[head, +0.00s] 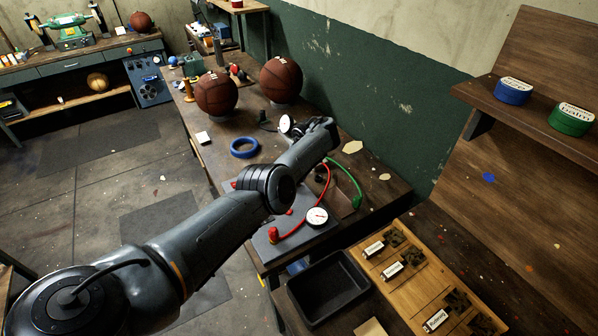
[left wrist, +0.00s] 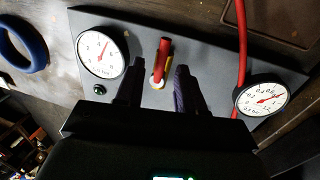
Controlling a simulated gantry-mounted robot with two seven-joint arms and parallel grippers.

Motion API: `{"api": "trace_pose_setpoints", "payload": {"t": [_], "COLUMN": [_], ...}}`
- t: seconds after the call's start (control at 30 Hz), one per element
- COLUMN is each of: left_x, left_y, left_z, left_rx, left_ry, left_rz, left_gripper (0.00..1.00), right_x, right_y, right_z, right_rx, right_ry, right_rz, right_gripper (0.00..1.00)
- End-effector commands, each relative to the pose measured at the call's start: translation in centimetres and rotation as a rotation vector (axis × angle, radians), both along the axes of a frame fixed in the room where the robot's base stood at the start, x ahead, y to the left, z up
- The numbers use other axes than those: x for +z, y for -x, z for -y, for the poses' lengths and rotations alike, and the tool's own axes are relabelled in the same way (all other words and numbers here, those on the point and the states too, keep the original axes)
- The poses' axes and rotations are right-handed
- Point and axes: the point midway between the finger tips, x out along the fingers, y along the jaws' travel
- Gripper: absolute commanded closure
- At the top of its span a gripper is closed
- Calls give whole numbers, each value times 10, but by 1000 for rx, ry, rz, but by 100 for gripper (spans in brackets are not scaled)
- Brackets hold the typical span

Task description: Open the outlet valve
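In the left wrist view a red valve handle (left wrist: 164,52) stands up from a grey panel (left wrist: 205,82), on a pale fitting with a yellow ring. My left gripper (left wrist: 160,72) is open, one finger on each side of the handle's base, with gaps showing; I see no contact. A white dial gauge (left wrist: 101,54) is left of the handle and a second gauge (left wrist: 262,99) is right of it. In the head view my left arm covers much of the panel (head: 268,243), and its fingertips are hidden. One gauge (head: 317,216) shows there. My right gripper is in neither view.
A red hose (left wrist: 241,45) rises beside the right gauge. A blue ring (head: 244,147), two basketballs (head: 215,93) (head: 281,78) and a green hose (head: 345,180) are on the bench. A black bin (head: 328,288) and a wooden board (head: 408,262) are in front.

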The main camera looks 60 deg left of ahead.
Motion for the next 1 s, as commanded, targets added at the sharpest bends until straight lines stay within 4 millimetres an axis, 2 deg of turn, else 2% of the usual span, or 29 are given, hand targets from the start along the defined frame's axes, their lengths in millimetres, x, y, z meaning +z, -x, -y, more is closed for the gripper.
{"api": "trace_pose_setpoints", "payload": {"t": [0.27,0.3,0.43,0.7,1.0], "left_x": [49,60,83,96,98], "left_y": [-1,-1,0,0,0], "left_z": [9,10,15,18,19], "left_rx": [2,1,2,2,2], "left_ry": [-1,-1,0,0,0], "left_rz": [5,4,1,0,0], "left_gripper": [62,62,62,62,62], "right_x": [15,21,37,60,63], "right_y": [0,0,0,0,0], "right_z": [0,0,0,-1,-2], "right_rx": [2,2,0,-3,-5], "right_ry": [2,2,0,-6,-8], "right_rz": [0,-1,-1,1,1], "right_gripper": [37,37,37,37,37]}}
